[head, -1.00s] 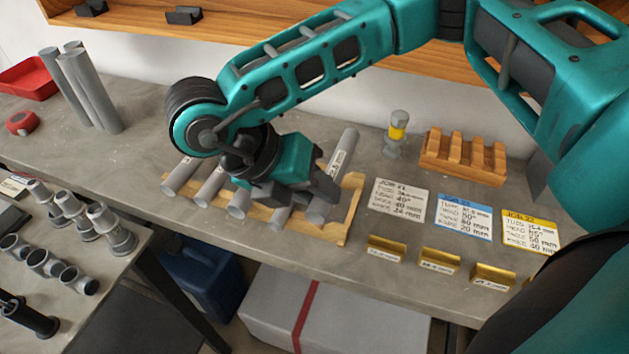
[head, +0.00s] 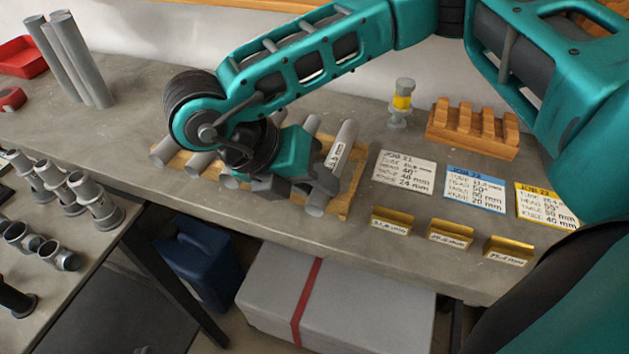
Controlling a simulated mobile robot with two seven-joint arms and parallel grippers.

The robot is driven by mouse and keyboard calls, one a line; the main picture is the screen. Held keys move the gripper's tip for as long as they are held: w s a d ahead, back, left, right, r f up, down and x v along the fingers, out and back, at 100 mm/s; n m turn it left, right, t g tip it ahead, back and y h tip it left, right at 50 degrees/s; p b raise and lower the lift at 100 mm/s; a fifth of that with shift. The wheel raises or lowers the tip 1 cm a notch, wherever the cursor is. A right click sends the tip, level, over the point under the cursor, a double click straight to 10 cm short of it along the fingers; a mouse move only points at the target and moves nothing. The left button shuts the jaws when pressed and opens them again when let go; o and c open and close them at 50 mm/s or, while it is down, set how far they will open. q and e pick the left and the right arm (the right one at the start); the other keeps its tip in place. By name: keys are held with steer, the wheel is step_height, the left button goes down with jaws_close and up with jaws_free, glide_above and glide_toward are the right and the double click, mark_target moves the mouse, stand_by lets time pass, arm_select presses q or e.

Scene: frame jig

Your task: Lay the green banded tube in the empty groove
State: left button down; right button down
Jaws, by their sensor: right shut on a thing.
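My right gripper (head: 293,186) reaches down over the right half of the wooden grooved rack (head: 352,185) in the head view. It is shut on a grey tube, mostly hidden by the jaws and wrist. I cannot make out a green band on it. A grey tube with a white label (head: 337,150) lies at the rack's right end, close beside the gripper. Other grey tubes, such as the leftmost one (head: 163,151), lie along the rack to the left. The empty groove cannot be picked out behind the gripper. My left gripper is out of view.
Job cards (head: 405,172) and brass label holders (head: 391,221) lie right of the rack. A small wooden block rack (head: 472,132) and a yellow-banded fitting (head: 401,102) stand behind. Upright grey tubes (head: 75,60) stand far left. Pipe fittings (head: 92,200) fill the left table.

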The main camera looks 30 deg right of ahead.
steer(key=shift+s+f, duration=0.15)
steer(key=shift+f, duration=0.45)
steer(key=c, duration=1)
jaws_free()
steer(key=shift+o, duration=1.1)
steer(key=shift+r+p, duration=0.3)
steer(key=shift+r, duration=0.1)
steer(key=r+p, duration=0.1)
steer(key=r, duration=0.1)
steer(key=r+p, duration=0.1)
steer(key=r, duration=0.2)
steer(key=r+p, duration=0.2)
steer(key=shift+w+r, duration=0.15)
steer(key=shift+w, duration=0.1)
steer(key=shift+r+p, duration=0.35)
steer(key=shift+r, duration=0.25)
steer(key=shift+s+f, duration=0.1)
steer(key=shift+s, duration=0.05)
